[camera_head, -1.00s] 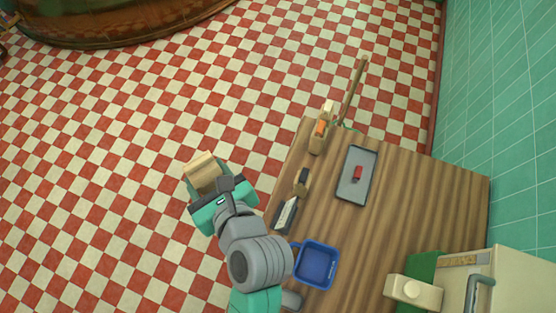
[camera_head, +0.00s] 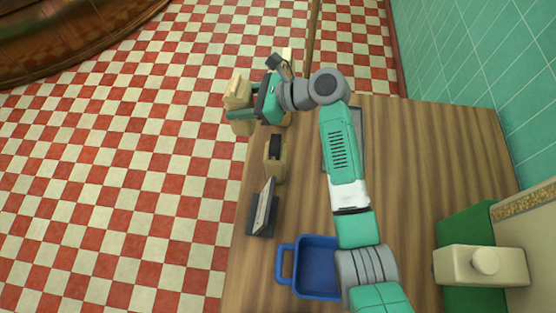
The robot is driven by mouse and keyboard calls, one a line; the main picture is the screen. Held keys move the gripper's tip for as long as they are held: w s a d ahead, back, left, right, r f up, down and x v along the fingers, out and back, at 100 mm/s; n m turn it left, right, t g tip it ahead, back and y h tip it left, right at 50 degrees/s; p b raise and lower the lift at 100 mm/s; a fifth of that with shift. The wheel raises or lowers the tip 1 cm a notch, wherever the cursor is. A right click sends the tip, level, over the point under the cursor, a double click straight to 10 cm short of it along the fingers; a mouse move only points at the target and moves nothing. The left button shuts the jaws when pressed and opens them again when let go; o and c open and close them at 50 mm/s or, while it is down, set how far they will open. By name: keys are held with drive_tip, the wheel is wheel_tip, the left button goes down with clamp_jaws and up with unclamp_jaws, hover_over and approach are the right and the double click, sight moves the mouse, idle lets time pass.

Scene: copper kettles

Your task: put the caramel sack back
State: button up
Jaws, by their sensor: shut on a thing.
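My gripper (camera_head: 243,113) is shut on a plain tan sack (camera_head: 238,91), which I take to be the caramel sack; no label shows on it. It is held at the table's left edge, with the tiled floor behind it in the picture. A tan sack with a black label (camera_head: 275,158) stands on the wooden table (camera_head: 420,160) along its left edge, below my gripper in the picture. A pale sack top (camera_head: 288,55) shows past my wrist. My wrist mostly hides the sack spot between these two.
A dark stand with a pale panel (camera_head: 263,208) and a blue bin (camera_head: 315,265) are nearer on the table. My arm mostly covers a grey tray (camera_head: 357,125). A wooden pole (camera_head: 313,40) rises behind.

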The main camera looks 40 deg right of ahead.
drive_tip(key=s+d+f+b, duration=0.45)
drive_tip(key=d+b, duration=0.25)
drive_tip(key=d, duration=0.2)
wheel_tip(320, 180, down, 10)
drive_tip(key=b, duration=0.4)
drive_tip(key=shift+w+a+f+n+g+y+b, duration=0.2)
drive_tip(key=shift+a+n+g+y+b, duration=0.1)
drive_tip(key=shift+n+y+b, duration=0.1)
drive_tip(key=o, duration=1.1)
drive_tip(key=shift+r, duration=0.15)
drive_tip(key=shift+o, duration=0.2)
drive_tip(key=p+v, duration=0.4)
drive_tip(key=v, duration=0.8)
